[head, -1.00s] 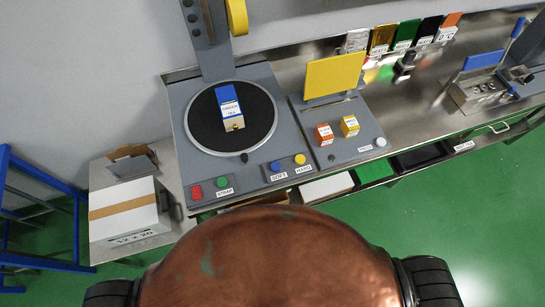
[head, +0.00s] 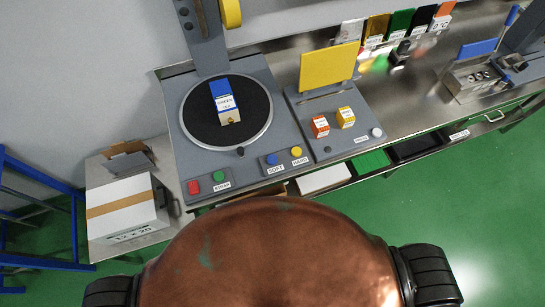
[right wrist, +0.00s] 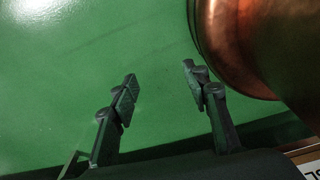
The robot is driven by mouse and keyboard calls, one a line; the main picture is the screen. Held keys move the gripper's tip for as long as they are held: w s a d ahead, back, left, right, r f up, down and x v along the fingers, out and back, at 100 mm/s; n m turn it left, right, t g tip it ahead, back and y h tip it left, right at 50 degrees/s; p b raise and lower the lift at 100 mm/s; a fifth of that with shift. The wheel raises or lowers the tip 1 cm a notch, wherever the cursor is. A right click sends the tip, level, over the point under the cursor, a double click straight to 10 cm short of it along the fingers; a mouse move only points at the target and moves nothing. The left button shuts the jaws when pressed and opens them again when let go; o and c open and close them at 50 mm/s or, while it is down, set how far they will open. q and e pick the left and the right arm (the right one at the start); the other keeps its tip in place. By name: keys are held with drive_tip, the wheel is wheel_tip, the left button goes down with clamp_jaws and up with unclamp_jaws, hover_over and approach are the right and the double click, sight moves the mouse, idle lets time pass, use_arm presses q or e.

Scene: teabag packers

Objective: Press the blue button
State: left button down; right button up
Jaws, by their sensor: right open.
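The blue button (head: 271,159) sits on a small grey panel marked SOFT, left of a yellow button (head: 296,152) marked HARD. The panel is at the front of the grey turntable machine (head: 285,120). In the head view nothing covers or touches the blue button. In the right wrist view my right gripper (right wrist: 158,84) is open and empty above green floor. Neither gripper shows in the head view, so their place relative to the button cannot be read there.
A blue and white box (head: 224,103) stands on the black turntable (head: 204,122). Red (head: 193,187) and green (head: 219,176) buttons are at front left. Orange (head: 320,126) and yellow (head: 345,117) boxes stand on the right-hand unit. A white carton (head: 126,213) is lower left.

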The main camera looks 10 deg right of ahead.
drive_tip(key=shift+a, duration=0.1)
clamp_jaws()
idle(1.4)
